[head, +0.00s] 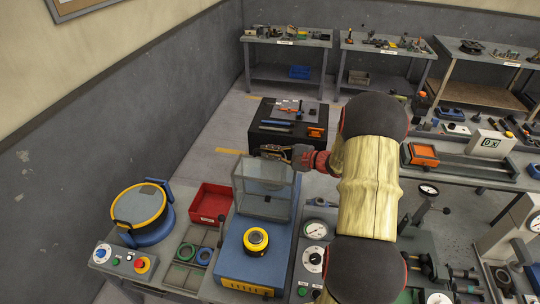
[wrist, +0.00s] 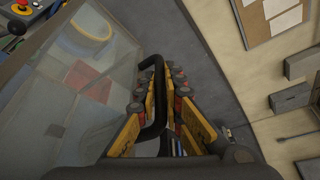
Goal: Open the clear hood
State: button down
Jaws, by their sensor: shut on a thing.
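The clear hood (head: 264,199) is a transparent box with a grey rim over the rear part of a blue machine base (head: 236,262). It looks tilted up, though its exact angle is hard to tell. The yellow-and-black round part (head: 256,240) on the base shows in front of it, uncovered. In the wrist view the hood's clear panel (wrist: 75,90) fills the left side. A black bar handle (wrist: 158,85) stands between the yellow fingers. My gripper (head: 272,152) is at the hood's upper edge, shut on the handle; it also shows in the wrist view (wrist: 160,105).
A red bin (head: 210,203) and a blue drum with a yellow rim (head: 140,208) stand left of the hood. Gauges (head: 315,257) and presses crowd the bench at right. A black cabinet (head: 262,125) stands behind; open floor (head: 200,158) lies left of it.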

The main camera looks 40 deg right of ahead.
jog(key=shift+s+a+r+n+b, duration=0.3)
jog(key=shift+s+a+b, duration=0.45)
jog(key=shift+b, duration=0.1)
jog(key=c, duration=2.2)
grip_release()
jog(key=v, duration=1.2)
jog(key=shift+f, duration=0.1)
